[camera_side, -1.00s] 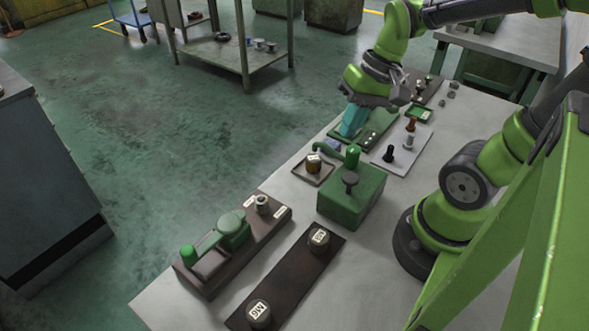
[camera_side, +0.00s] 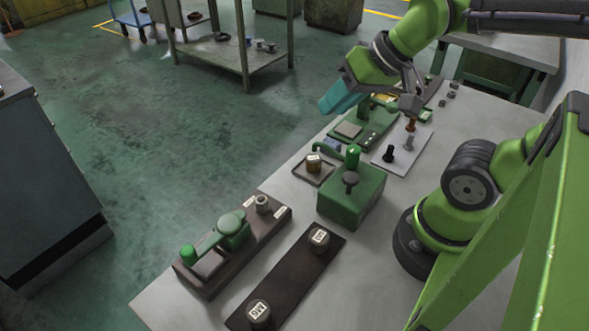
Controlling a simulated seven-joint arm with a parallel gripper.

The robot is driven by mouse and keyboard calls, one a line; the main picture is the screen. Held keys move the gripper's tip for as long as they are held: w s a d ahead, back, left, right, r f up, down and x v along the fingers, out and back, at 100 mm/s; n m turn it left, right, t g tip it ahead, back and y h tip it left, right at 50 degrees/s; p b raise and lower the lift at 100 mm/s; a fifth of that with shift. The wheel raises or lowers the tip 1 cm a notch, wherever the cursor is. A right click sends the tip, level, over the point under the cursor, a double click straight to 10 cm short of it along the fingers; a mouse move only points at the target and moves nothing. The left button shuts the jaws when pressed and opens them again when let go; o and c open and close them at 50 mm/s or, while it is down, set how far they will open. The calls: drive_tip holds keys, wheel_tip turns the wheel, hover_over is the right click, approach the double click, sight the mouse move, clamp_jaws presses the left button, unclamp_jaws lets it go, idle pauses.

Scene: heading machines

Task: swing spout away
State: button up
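A green box-shaped dispenser (camera_side: 350,199) stands mid-bench with a dark knob and a bright green upright handle on top. A thin green curved spout (camera_side: 327,147) reaches left from it. The spout's end appears above or just behind a small brown cup with a white label (camera_side: 313,163) on a square tray (camera_side: 326,178); I cannot tell whether they touch. My gripper (camera_side: 335,104), with teal fingers, is raised above and behind the spout, tilted toward the left, clear of it. The fingers overlap in this view, so their opening is hidden.
A green press on a brown base (camera_side: 210,279) stands front left. A dark strip with labelled weights (camera_side: 290,278) lies in front. A pale plate with pegs (camera_side: 384,165) and a green fixture (camera_side: 372,135) lie behind the dispenser. Bare bench shows at front right.

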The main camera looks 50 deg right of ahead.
sight(354, 148)
drive_tip(key=o, duration=0.5)
drive_tip(key=w+d, duration=0.1)
drive_tip(key=w+d+m+g, duration=0.1)
drive_tip(key=w+d+g, duration=0.1)
drive_tip(key=d, duration=0.1)
drive_tip(key=shift+f+h, duration=0.3)
drive_tip(key=shift+h, duration=0.1)
drive_tip(key=shift+c, duration=0.2)
drive_tip(key=shift+o, duration=0.3)
drive_tip(key=w+d+m+g, duration=0.1)
drive_tip(key=d+m+g, duration=0.1)
drive_tip(key=d+g, duration=0.3)
drive_tip(key=shift+w+d, duration=0.3)
drive_tip(key=shift+d, duration=0.8)
drive_tip(key=s+a+f+g, duration=0.1)
drive_tip(key=f, duration=0.3)
drive_tip(key=s+a+f+m+g+y, duration=0.1)
drive_tip(key=s+f, duration=0.1)
drive_tip(key=f, duration=0.2)
drive_tip(key=s+a+f+g+y, duration=0.1)
drive_tip(key=s+a+f, duration=0.1)
drive_tip(key=f, duration=0.2)
drive_tip(key=shift+s+f+m, duration=0.1)
drive_tip(key=shift+s+m, duration=0.05)
drive_tip(key=shift+m, duration=0.15)
clamp_jaws()
